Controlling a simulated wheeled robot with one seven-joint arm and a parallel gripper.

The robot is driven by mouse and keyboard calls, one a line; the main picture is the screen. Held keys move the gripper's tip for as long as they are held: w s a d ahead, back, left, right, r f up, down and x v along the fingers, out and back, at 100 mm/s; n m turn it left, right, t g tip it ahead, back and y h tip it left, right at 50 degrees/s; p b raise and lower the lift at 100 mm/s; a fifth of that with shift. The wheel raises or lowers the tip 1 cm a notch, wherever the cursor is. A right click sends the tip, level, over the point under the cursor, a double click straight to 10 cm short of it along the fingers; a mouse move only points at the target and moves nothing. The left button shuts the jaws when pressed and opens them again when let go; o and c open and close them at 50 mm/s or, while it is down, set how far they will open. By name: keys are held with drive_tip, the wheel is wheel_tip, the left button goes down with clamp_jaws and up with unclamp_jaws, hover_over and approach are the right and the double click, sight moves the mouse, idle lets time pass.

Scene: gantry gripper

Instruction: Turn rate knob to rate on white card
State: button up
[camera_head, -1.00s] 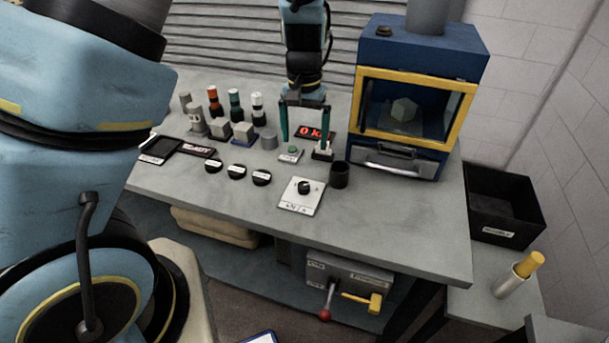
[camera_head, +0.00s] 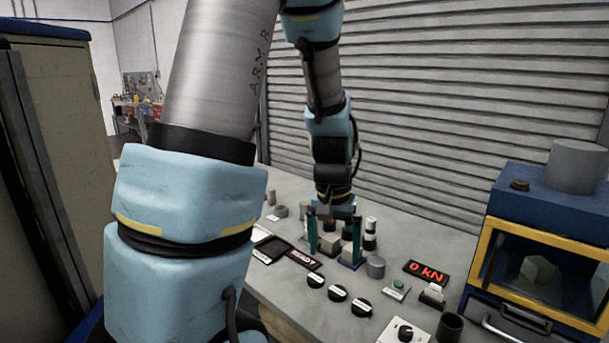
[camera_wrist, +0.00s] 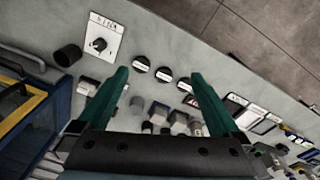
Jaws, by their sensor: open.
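The rate knob (camera_head: 405,334) is a round black knob on a white panel, cut off by the bottom edge of the head view. The knob also shows at upper left in the wrist view (camera_wrist: 99,44), on its white plate (camera_wrist: 108,30). A small white card (camera_head: 434,289) stands in a dark holder behind the panel; its writing is too small to read. Another white piece (camera_head: 259,233) lies at the left, partly hidden by my arm. My gripper (camera_head: 336,250) is open with green fingers, over the block area, left of and apart from the knob.
Three black discs with white labels (camera_head: 337,293) lie in front of my gripper. Grey blocks and capped bottles (camera_head: 370,234) stand around it. A "0 kN" display (camera_head: 427,272), a green button (camera_head: 398,284) and a black cup (camera_head: 450,327) are right. A blue-yellow press (camera_head: 545,250) stands far right.

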drive_tip(key=s+a+n+t+b, duration=0.1)
drive_tip(key=s+a+n, duration=0.2)
drive_tip(key=a, duration=1)
drive_tip(key=shift+s+a+r+b, duration=0.15)
drive_tip(key=shift+s+b, duration=0.25)
drive_tip(key=shift+s, duration=0.2)
